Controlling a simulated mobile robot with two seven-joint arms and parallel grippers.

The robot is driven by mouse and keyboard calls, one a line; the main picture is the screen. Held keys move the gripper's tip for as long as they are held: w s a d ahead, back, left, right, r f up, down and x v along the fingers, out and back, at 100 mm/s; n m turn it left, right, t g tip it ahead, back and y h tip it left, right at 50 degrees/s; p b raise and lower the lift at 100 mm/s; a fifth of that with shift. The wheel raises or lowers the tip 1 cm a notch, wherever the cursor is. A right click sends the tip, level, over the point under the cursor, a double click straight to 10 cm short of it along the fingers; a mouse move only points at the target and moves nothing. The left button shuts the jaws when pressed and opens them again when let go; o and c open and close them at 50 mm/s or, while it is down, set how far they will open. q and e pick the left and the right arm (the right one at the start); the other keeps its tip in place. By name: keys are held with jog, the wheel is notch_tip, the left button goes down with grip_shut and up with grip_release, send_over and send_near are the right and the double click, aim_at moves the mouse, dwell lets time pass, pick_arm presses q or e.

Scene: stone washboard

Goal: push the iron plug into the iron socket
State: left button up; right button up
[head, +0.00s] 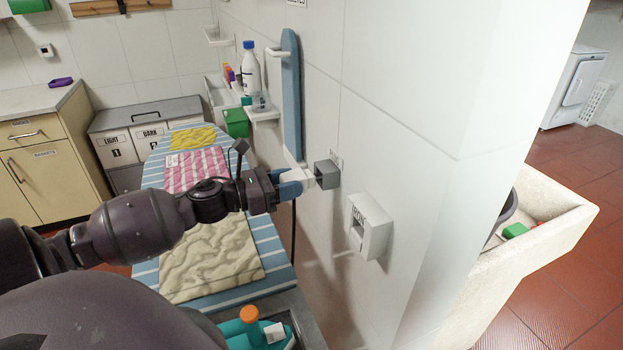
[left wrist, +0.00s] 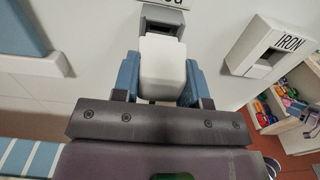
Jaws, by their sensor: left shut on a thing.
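My left gripper (head: 296,183) is shut on the white iron plug (left wrist: 163,62), with a blue finger on each side. The plug also shows at the fingertips in the head view (head: 310,178). It points at a grey wall box (head: 327,174), whose dark opening shows just beyond the plug in the left wrist view (left wrist: 160,31). I cannot tell whether plug and grey box touch. The white iron socket (head: 369,227), labelled IRON, is on the wall to the right and lower. It also shows in the left wrist view (left wrist: 262,50), with its dark opening clear. My right gripper is not in view.
A dark cord (head: 294,235) hangs below the gripper. An ironing board (head: 143,272) with folded cloths runs along the wall below my arm. A blue board (head: 291,100) hangs on the wall above. A stone basin (head: 560,212) stands right of the wall corner.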

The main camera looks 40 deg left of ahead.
pick_arm(q)
jog(key=shift+p+v, duration=0.3)
jog(key=shift+v, duration=1.35)
